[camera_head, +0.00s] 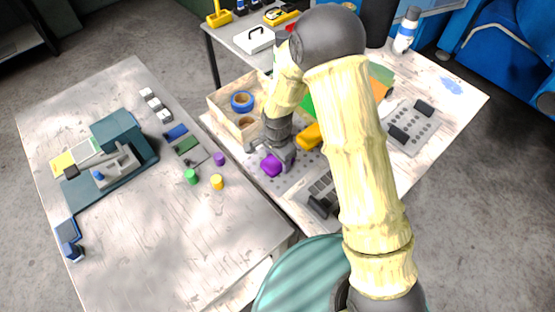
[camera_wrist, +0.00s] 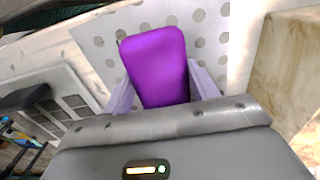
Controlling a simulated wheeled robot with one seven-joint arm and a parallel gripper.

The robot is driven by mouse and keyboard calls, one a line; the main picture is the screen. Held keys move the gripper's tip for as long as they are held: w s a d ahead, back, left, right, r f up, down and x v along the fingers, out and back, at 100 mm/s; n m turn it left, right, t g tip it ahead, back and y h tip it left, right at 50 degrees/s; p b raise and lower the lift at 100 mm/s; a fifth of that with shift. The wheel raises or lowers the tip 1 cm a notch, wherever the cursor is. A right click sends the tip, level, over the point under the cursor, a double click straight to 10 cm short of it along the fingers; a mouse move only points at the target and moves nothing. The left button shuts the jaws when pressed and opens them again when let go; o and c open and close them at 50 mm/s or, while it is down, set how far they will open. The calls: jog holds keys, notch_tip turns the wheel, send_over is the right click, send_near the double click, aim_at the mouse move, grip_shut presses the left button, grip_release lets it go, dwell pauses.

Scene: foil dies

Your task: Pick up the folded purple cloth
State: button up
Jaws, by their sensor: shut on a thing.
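The folded purple cloth (camera_head: 270,165) is a small bright purple bundle at my fingertips, over a pale perforated plate on the right-hand table. In the wrist view the cloth (camera_wrist: 156,66) fills the space between my two pale fingers. My gripper (camera_head: 274,158) is shut on it, pointing down. In the wrist view my gripper (camera_wrist: 158,88) has one finger on each side of the cloth. Whether the cloth still touches the plate I cannot tell.
A wooden box (camera_head: 229,122) with blue tape (camera_head: 242,101) stands just behind my gripper. A yellow object (camera_head: 309,136) lies to its right. Small purple, green and yellow cylinders (camera_head: 217,182) stand on the left table (camera_head: 150,235), whose front is clear.

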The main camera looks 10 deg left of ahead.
notch_tip(320, 180, up, 10)
jog(key=shift+f+b, duration=0.1)
jog(key=shift+b, duration=0.55)
jog(key=shift+o, duration=0.7)
jog(key=shift+c, duration=0.3)
